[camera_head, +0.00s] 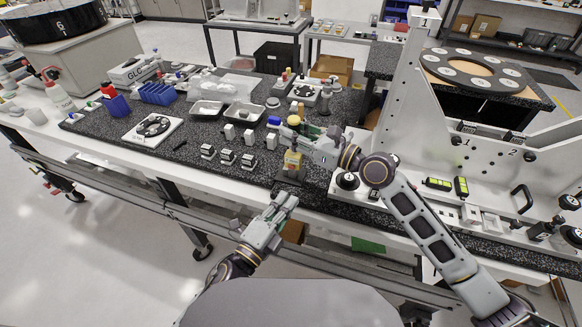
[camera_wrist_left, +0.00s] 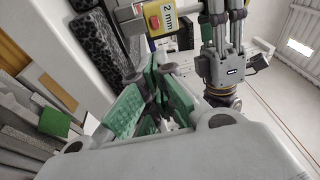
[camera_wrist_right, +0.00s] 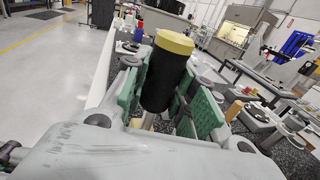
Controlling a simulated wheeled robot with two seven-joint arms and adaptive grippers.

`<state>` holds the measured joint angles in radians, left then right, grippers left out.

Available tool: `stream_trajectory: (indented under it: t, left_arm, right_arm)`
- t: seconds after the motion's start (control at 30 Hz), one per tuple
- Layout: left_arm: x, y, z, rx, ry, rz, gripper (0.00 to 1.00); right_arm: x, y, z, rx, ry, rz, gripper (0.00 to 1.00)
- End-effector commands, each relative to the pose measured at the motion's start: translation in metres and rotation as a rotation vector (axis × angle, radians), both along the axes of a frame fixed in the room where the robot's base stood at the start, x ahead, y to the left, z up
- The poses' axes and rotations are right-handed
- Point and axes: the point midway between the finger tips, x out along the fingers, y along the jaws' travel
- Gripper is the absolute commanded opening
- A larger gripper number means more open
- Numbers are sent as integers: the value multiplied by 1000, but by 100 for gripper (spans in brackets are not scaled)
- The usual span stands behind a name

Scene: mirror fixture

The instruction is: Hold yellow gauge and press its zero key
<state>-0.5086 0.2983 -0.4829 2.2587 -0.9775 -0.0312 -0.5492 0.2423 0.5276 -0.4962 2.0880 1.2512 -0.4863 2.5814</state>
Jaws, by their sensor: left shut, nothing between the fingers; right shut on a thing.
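The yellow gauge (camera_head: 293,159) is upright near the table's front edge in the head view. A black cylinder with a yellow top (camera_wrist_right: 168,65) stands between the right fingers in the right wrist view and appears to be its upper part. My right gripper (camera_head: 290,138) is shut on it. The left wrist view shows a yellow block marked "2 mm" (camera_wrist_left: 170,17) with a small red spot, perhaps the zero key, beside the right gripper. My left gripper (camera_head: 286,200) is shut and empty, below and apart from the gauge. Whether the gauge touches the table is unclear.
The white mirror fixture (camera_head: 408,75) stands to the right. Open floor lies in front of the table.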

Motion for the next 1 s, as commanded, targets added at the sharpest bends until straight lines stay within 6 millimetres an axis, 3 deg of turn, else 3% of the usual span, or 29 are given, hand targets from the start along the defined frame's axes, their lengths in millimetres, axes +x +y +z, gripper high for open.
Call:
stream_trajectory:
  t: [0.5, 1.0]
  left_arm:
    - [-6, -4, -5, 38, -208, -217, 0]
    - [-17, 16, 1, 26, -439, -351, 0]
  right_arm:
    - [0, 0, 0, 0, 0, 0, 0]
    - [0, 0, 0, 0, 0, 0, 0]
